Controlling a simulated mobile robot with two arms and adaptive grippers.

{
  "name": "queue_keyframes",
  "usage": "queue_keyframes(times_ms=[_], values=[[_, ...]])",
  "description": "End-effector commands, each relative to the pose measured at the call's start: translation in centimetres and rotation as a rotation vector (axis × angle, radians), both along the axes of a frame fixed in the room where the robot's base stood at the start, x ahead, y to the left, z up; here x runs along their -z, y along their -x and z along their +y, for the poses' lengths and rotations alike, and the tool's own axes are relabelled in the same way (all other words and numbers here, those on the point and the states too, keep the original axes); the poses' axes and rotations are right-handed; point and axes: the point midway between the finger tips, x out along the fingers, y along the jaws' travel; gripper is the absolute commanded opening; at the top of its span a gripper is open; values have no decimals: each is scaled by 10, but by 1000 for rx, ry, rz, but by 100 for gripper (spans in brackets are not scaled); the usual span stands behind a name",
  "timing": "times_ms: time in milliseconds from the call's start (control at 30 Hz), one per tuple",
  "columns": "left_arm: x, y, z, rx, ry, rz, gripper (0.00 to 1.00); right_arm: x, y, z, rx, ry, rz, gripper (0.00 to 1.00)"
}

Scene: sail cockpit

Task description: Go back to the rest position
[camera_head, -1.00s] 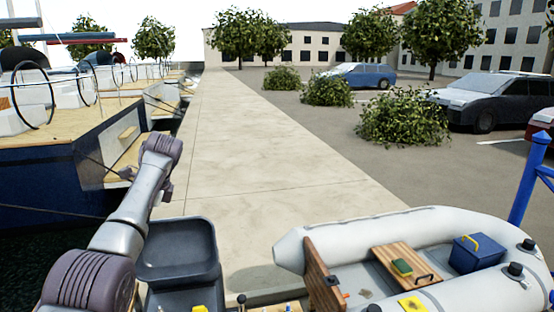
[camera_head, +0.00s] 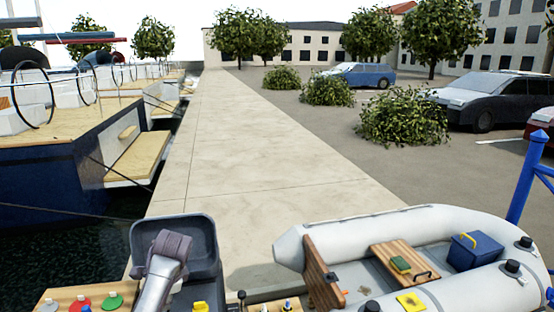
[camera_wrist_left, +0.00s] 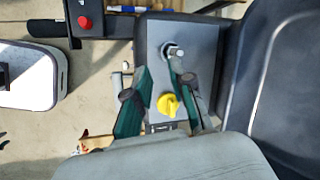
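My left arm (camera_head: 165,262) comes up from the bottom left in the head view, in front of a dark grey moulded tub or seat (camera_head: 205,235). Its gripper is hidden in that view. In the left wrist view my left gripper (camera_wrist_left: 158,78) shows two green fingers with a gap between them and nothing held. Beyond the fingers is a grey panel (camera_wrist_left: 200,40) with a yellow knob (camera_wrist_left: 168,105) and a metal stud (camera_wrist_left: 173,51). I cannot tell how far the fingers are from the panel. My right gripper is in neither view.
A wooden board (camera_head: 65,298) with coloured discs lies at bottom left. A grey inflatable boat (camera_head: 440,222) with a blue box (camera_head: 478,250) is at right. A blue post (camera_head: 527,175) stands beyond it. The pier (camera_head: 235,150) ahead is clear, with moored boats on its left.

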Motion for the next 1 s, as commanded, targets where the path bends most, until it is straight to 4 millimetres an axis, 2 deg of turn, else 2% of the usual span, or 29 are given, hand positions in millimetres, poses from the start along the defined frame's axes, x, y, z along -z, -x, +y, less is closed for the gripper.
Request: queue_keyframes(times_ms=[33, 100, 167, 200, 333, 400, 500, 600, 800, 1000], values=[[31, 25, -7, -37, 28, -17, 23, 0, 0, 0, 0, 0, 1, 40], [62, 57, -16, -101, 71, -57, 23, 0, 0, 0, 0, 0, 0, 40], [83, 88, -25, -159, 113, -89, 23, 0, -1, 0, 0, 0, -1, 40], [95, 109, -30, -198, 141, -110, 23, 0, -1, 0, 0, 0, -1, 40], [120, 184, -48, -332, 240, -167, 23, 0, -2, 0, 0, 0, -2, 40], [124, 220, -55, -399, 291, -189, 23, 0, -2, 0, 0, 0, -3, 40], [123, 259, -63, -476, 345, -211, 23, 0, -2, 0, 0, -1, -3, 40], [118, 289, -70, -537, 390, -225, 23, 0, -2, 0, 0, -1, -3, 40], [104, 336, -78, -636, 458, -242, 23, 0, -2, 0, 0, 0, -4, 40], [89, 368, -85, -713, 510, -252, 23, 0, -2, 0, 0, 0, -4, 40]])
